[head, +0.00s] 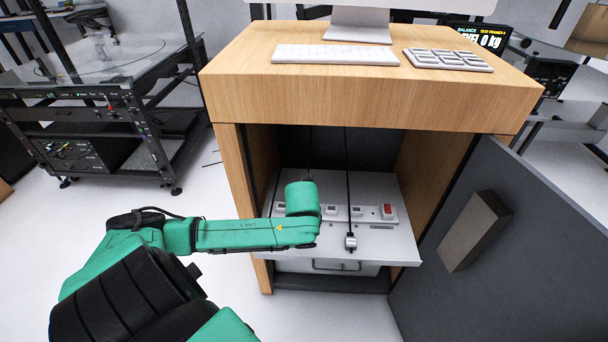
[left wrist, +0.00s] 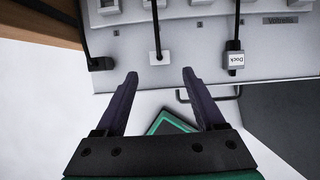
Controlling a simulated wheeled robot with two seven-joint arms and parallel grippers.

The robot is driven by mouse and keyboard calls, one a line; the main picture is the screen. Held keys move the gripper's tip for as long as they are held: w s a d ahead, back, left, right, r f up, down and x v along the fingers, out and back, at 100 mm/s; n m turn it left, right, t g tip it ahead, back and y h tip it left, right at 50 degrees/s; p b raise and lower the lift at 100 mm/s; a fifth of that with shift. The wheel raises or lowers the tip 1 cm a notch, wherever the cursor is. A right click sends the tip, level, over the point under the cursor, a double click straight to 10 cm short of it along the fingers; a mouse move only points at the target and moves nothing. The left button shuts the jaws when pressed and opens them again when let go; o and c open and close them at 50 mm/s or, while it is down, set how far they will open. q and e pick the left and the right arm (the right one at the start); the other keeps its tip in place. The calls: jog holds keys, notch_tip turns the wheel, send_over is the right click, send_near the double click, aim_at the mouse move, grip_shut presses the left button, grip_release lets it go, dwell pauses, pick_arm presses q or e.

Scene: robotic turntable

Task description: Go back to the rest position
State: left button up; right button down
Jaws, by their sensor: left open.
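My left arm reaches in from the left in the head view, its green wrist (head: 303,200) over the front left of the pull-out shelf (head: 400,240). The arm hides its fingers there. In the left wrist view my left gripper (left wrist: 160,78) is open, with nothing between its two dark fingers. Past the fingertips, a white plug (left wrist: 160,58) on a black cable lies on the shelf. A plug labelled Dock (left wrist: 234,60) lies to its right; in the head view it hangs near the shelf's front (head: 351,242). My right gripper is not in view.
A power strip with a red switch (head: 388,212) lies on the shelf. The wooden cabinet (head: 360,100) frames the shelf, with a keyboard (head: 336,54) on top. Its dark door (head: 500,270) stands open at right. A glass-topped rack (head: 110,70) stands at left. Floor between them is clear.

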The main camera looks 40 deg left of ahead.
pick_arm(q)
jog(key=v, duration=0.4)
jog(key=shift+s+r, duration=0.15)
jog(key=shift+r, duration=0.1)
